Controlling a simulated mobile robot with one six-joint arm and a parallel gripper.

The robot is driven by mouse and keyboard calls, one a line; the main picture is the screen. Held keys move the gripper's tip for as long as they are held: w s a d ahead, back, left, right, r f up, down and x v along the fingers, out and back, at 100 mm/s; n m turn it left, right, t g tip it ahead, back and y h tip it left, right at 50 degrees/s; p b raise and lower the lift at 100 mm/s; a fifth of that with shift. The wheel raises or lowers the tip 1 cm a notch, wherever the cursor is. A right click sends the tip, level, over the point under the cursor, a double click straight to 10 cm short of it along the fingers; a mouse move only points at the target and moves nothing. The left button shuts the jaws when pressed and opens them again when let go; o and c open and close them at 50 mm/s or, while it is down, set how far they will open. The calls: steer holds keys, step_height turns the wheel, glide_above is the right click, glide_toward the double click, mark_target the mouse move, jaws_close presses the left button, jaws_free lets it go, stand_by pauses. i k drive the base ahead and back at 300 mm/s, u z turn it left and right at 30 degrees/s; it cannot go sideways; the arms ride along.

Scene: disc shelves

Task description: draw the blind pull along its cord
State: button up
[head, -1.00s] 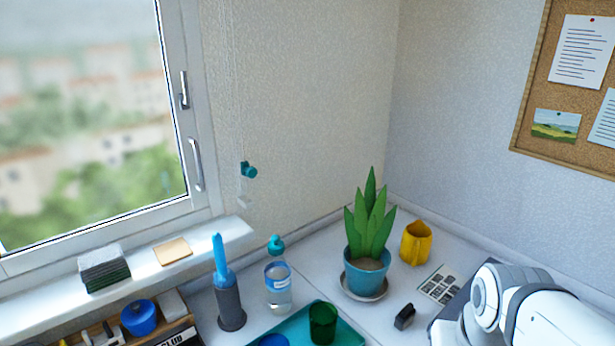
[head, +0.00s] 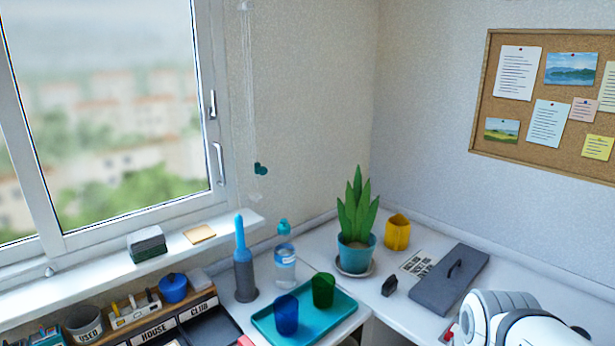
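The blind pull is a small teal knob (head: 261,169) hanging by the wall to the right of the window. Its thin pale cord (head: 249,95) runs up from it to a small fitting near the top of the picture, and a clear piece shows at the lower end. My white arm shows at the lower right, far from the pull. My gripper itself is outside the view, so its state does not show.
Below the pull are a windowsill (head: 215,236), a bottle (head: 285,268), a blue-handled brush in a grey holder (head: 244,275) and a potted plant (head: 356,242). A teal tray (head: 335,312) holds two cups. A grey flat case (head: 450,280) lies right.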

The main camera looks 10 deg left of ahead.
mark_target(259, 169)
steer(key=u, duration=0.15)
steer(key=i, duration=0.9)
steer(key=z, duration=0.05)
